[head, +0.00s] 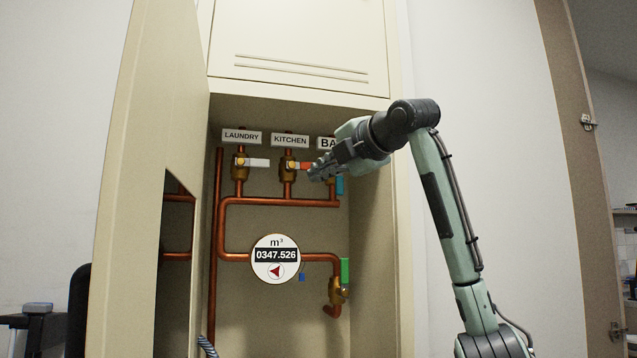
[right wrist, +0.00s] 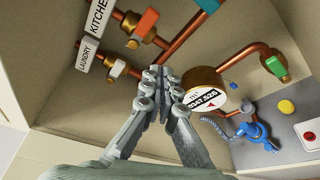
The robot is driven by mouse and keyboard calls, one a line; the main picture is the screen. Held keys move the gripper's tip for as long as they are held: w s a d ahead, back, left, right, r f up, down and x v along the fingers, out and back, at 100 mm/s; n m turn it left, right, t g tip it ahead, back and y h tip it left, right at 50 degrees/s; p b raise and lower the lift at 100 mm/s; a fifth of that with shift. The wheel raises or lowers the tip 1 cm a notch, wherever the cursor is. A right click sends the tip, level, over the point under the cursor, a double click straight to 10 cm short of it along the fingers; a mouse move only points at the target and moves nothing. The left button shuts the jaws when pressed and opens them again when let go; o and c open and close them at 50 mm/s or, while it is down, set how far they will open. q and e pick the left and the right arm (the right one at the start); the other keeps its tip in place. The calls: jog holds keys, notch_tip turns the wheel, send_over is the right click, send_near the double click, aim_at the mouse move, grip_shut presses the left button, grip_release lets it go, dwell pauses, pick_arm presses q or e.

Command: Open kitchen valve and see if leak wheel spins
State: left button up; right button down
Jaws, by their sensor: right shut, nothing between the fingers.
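The kitchen valve (head: 288,166) is brass with an orange handle (head: 299,166) lying sideways across its pipe, under the KITCHEN label (head: 290,141). The handle also shows in the right wrist view (right wrist: 147,22). My right gripper (head: 313,174) is shut and empty, its fingertips just right of and slightly below the orange handle; I cannot tell from the head view whether they touch. In the right wrist view the fingertips (right wrist: 164,76) stand apart from that handle. The round meter (head: 262,239) reads 0347.526; its red triangular leak wheel (head: 277,271) is in plain view. My left gripper is not in view.
The laundry valve (head: 240,167) has a white sideways handle. The blue bath handle (head: 339,185) and green lower handle (head: 345,271) stand upright. The bath valve is partly hidden behind my right gripper. Closet walls close in on both sides; a blue tool (right wrist: 262,140) lies low inside.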

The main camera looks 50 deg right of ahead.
jog(key=shift+s+a+r, duration=0.25)
jog(key=shift+s+a, duration=0.05)
jog(key=shift+s, duration=0.3)
jog(key=shift+s+a+r, duration=0.2)
jog(key=shift+s+a, duration=0.05)
jog(key=shift+s, duration=0.3)
